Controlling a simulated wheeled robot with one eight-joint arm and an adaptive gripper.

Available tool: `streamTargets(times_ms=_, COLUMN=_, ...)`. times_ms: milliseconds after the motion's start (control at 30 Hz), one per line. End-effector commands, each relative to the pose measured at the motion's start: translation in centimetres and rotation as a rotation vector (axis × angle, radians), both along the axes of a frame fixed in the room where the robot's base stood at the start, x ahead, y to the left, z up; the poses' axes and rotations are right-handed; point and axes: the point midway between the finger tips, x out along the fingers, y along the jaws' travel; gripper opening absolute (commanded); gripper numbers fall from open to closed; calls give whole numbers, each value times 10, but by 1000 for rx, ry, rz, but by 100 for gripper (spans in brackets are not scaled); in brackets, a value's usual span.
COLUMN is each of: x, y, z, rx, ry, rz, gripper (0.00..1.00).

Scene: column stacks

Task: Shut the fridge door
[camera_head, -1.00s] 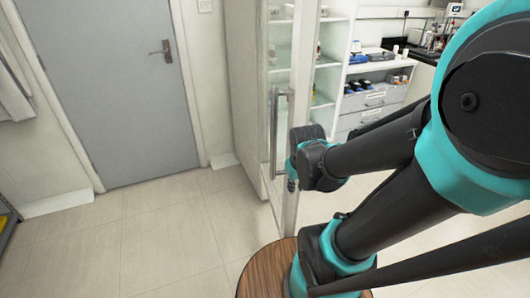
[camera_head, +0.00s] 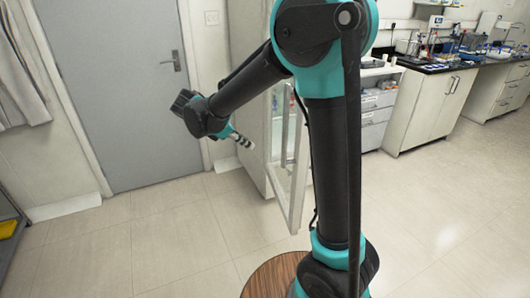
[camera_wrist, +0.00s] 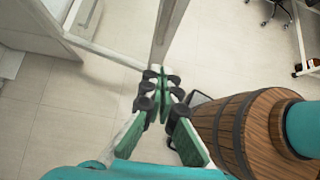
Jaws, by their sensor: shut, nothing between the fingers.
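The fridge (camera_head: 252,125) is a tall pale cabinet near the back wall, partly hidden behind my arm. Its glass door with a white frame (camera_head: 296,200) stands open, swung out towards me. My arm hides the upper part of the door. My gripper (camera_head: 244,142) is shut and empty, in front of the fridge and left of the door's free edge in the head view. In the wrist view, the shut fingers (camera_wrist: 158,88) lie close to the lower end of the door's frame (camera_wrist: 166,35). I cannot tell whether they touch it.
A grey room door (camera_head: 115,90) is in the wall at the left. A white drawer unit (camera_head: 378,110) and a black-topped bench (camera_head: 425,68) stand to the right. The tiled floor (camera_head: 180,240) is clear in front of the fridge.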

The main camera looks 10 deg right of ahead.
Motion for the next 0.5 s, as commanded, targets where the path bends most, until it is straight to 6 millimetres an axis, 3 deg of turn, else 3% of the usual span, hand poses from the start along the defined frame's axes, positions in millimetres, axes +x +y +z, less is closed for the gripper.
streamTargets(times_ms=500, x=20, y=-62, z=-65, rx=4, ry=-2, rz=-7, gripper=0)
